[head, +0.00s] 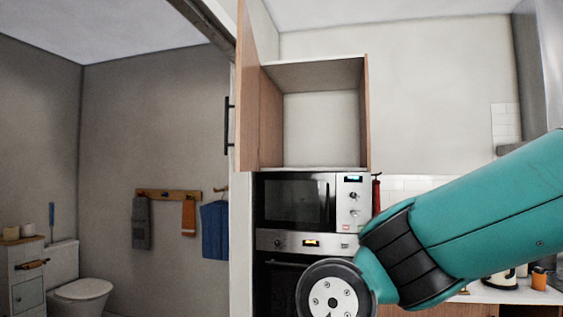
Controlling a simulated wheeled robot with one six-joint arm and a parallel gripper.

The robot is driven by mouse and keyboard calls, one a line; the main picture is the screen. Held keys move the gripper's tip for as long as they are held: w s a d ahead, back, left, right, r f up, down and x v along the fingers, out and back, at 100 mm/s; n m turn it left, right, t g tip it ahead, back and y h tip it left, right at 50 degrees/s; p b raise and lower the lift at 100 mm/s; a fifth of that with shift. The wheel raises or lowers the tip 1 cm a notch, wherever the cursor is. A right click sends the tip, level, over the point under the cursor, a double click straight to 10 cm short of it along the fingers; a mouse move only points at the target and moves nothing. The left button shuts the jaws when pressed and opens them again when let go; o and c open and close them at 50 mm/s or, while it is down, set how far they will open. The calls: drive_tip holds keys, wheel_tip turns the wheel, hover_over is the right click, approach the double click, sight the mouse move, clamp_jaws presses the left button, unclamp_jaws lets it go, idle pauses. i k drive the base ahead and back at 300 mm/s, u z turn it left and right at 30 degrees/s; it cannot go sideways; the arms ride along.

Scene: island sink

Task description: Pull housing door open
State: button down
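The housing door (246,100) is a wooden panel with a dark vertical handle (229,126) on its outer face. It stands swung out to the left of the upper cabinet (368,115), which is open at the front and looks empty inside. My teal arm reaches in from the right, with a round joint low in front of the oven. My gripper is outside this view, so neither its opening nor any contact with the door can be seen.
Below the cabinet are a microwave (298,202) and an oven (280,278). A counter (515,292) with small items lies at lower right. At left, a bathroom area has a toilet (82,290), a small cabinet (25,275) and a towel rack (160,194).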

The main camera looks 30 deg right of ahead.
sight(246, 144)
drive_tip(key=z, duration=1.85)
drive_tip(key=i, duration=1.35)
drive_tip(key=u, duration=2.15)
